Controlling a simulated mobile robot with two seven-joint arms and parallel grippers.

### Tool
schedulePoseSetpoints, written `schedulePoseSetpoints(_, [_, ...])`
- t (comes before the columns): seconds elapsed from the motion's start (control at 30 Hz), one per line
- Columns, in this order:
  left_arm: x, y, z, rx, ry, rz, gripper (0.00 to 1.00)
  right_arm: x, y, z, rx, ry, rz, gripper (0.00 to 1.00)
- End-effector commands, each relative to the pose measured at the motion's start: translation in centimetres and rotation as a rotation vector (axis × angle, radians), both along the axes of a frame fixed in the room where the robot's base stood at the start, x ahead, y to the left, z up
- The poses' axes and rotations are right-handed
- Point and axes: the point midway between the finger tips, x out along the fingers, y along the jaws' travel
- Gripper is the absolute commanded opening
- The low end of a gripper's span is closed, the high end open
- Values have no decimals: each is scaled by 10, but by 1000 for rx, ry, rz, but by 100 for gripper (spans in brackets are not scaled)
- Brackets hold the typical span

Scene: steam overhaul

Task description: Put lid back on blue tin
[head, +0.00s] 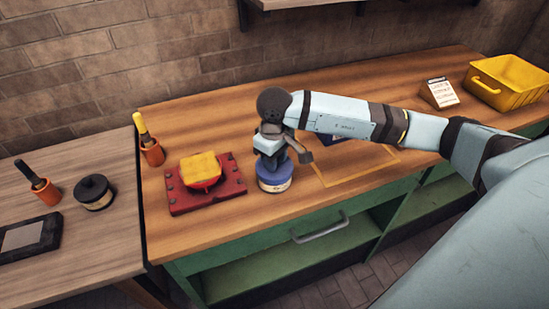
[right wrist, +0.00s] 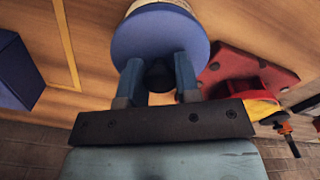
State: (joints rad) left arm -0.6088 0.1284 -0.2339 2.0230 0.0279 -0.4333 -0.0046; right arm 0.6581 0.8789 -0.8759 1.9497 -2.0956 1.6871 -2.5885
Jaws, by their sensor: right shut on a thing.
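The blue tin (head: 275,186) with a cream label stands on the wooden bench, right of the red plate. My right gripper (head: 270,160) points down directly over it. In the right wrist view my right gripper (right wrist: 158,80) is shut on the dark knob (right wrist: 158,77) of the round blue lid (right wrist: 160,38). The tin's pale side (right wrist: 150,5) shows just past the lid's edge. The lid lines up closely with the tin's top; I cannot tell whether it is fully seated. My left gripper is out of view.
A red plate (head: 233,194) holding a red pot with a yellow block is close left of the tin. An orange cup (head: 153,153) stands behind it. A yellow-outlined area and a dark blue box are to the right, partly behind my arm. A yellow crate (head: 525,88) is far right.

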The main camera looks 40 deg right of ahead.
Motion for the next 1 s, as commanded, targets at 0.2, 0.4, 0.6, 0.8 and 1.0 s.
schedulePoseSetpoints(0.2, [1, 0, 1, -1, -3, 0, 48, 0, 0, 0, 0, 0, 0, 7])
schedulePoseSetpoints(0.4, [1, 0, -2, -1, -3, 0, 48, 0, 0, -1, 0, -1, 0, 7])
schedulePoseSetpoints(0.6, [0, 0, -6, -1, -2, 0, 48, 0, 0, -1, 0, -1, 0, 7])
schedulePoseSetpoints(0.8, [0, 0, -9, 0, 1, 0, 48, 0, 0, 0, 0, 0, 0, 7])
schedulePoseSetpoints(1.0, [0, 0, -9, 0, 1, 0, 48, 0, 0, 0, 0, 0, 0, 7])
